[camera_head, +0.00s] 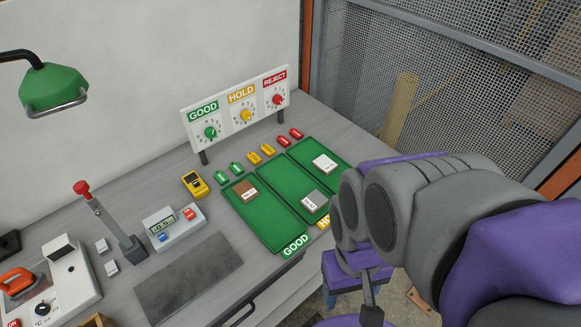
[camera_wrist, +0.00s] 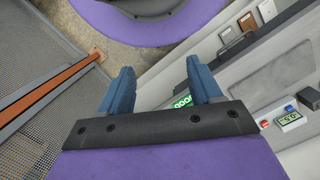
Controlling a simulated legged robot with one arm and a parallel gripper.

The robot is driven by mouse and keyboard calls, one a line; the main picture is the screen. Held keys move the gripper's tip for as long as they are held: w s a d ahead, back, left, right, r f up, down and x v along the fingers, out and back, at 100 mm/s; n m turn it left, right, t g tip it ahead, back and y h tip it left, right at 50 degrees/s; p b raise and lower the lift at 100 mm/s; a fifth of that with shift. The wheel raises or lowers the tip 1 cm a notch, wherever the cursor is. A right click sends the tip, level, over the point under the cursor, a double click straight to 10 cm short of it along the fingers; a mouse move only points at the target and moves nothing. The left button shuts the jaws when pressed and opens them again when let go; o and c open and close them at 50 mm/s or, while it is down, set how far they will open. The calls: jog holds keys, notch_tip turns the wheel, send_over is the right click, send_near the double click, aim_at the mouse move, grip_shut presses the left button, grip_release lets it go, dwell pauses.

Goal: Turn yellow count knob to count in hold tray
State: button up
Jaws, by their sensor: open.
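The yellow count knob (camera_head: 246,115) sits under the HOLD label (camera_head: 241,95) in the middle of a white upright panel. Its exact setting is too small to read. The hold tray (camera_head: 293,180) is the middle of three green trays; one grey board (camera_head: 314,201) shows near its front end. My arm hides part of the tray's front label, so more contents there cannot be ruled out. My gripper (camera_wrist: 160,65) is open and empty in the wrist view, with its two blue fingers apart. It is away from the knob, over the area in front of the bench.
A green GOOD knob (camera_head: 210,132) and a red REJECT knob (camera_head: 277,99) flank the yellow one. The good tray (camera_head: 270,225) holds a brown board (camera_head: 246,190); the reject tray (camera_head: 308,150) holds a white board (camera_head: 324,164). Small coloured pieces, a lever (camera_head: 110,225) and a scale (camera_head: 175,230) stand nearby.

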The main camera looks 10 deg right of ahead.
jog(key=w+d+f+m+t+p, duration=0.1)
jog(key=w+f+m+t, duration=0.15)
jog(key=w, duration=0.65)
jog(key=w+d+f+m+t, duration=0.1)
jog(key=w+d+m+t, duration=0.15)
jog(key=w, duration=0.65)
jog(key=m+t+y+p, duration=0.6)
jog(key=m+t, duration=0.7)
jog(key=m, duration=0.6)
send_near(247, 117)
jog(key=shift+y, duration=0.5)
jog(key=x, duration=0.2)
jog(key=b+x, duration=0.1)
jog(key=x, duration=0.2)
jog(key=b+x, duration=0.1)
jog(key=x, duration=0.2)
jog(key=shift+w+d+f, duration=0.15)
jog(key=shift+d+f, duration=0.05)
jog(key=shift+d, duration=0.1)
jog(key=c, duration=1)
